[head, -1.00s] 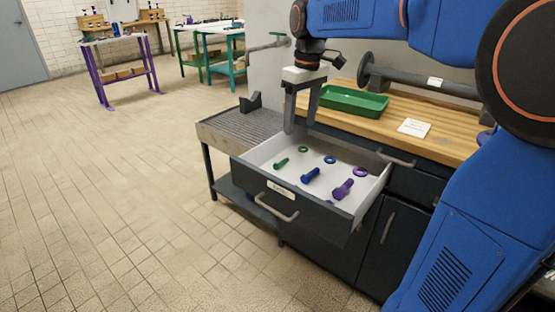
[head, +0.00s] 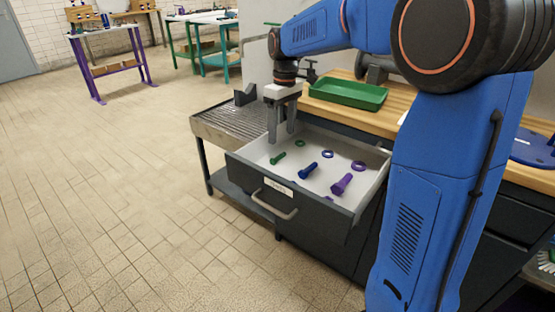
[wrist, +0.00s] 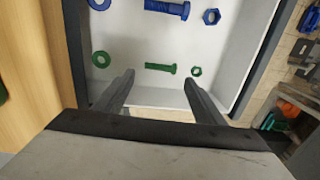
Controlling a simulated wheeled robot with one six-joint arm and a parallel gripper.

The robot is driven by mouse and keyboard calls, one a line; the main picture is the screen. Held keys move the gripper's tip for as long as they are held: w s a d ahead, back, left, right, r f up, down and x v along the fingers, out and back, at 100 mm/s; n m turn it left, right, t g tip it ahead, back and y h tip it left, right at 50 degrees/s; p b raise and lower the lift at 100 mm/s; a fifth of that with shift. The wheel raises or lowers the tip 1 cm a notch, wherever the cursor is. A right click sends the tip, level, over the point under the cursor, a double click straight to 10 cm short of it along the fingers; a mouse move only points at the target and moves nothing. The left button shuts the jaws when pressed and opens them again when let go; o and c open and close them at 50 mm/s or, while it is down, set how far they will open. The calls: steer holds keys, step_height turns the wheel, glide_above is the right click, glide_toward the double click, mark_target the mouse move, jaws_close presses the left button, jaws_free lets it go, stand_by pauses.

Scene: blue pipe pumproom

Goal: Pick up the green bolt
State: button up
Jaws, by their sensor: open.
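The green bolt (head: 278,158) lies on its side in the open drawer (head: 310,208), near the drawer's left side in the head view. In the wrist view the green bolt (wrist: 160,68) lies crosswise, just beyond my fingertips and between their lines. My gripper (head: 281,138) points down over the drawer's back left part, close to the bolt. Its two fingers stand apart with nothing between them, as the wrist view also shows at my gripper (wrist: 158,76). The fingers do not appear to touch the bolt.
A green ring (head: 300,143), a blue bolt (head: 308,170), a blue ring (head: 327,154), a purple bolt (head: 342,183) and a purple ring (head: 358,165) share the drawer. A green nut (wrist: 196,71) lies beside the green bolt. A green tray (head: 348,93) stands on the worktop.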

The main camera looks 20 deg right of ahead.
mark_target(279, 158)
step_height(279, 158, down, 3)
steer(key=shift+s+a+r, duration=0.1)
steer(key=shift+r, duration=0.05)
steer(key=shift+a+f, duration=0.25)
steer(key=shift+f, duration=1.1)
steer(key=shift+a+f, duration=0.2)
steer(key=shift+f, duration=1.1)
steer(key=c, duration=0.9)
steer(key=shift+r, duration=0.15)
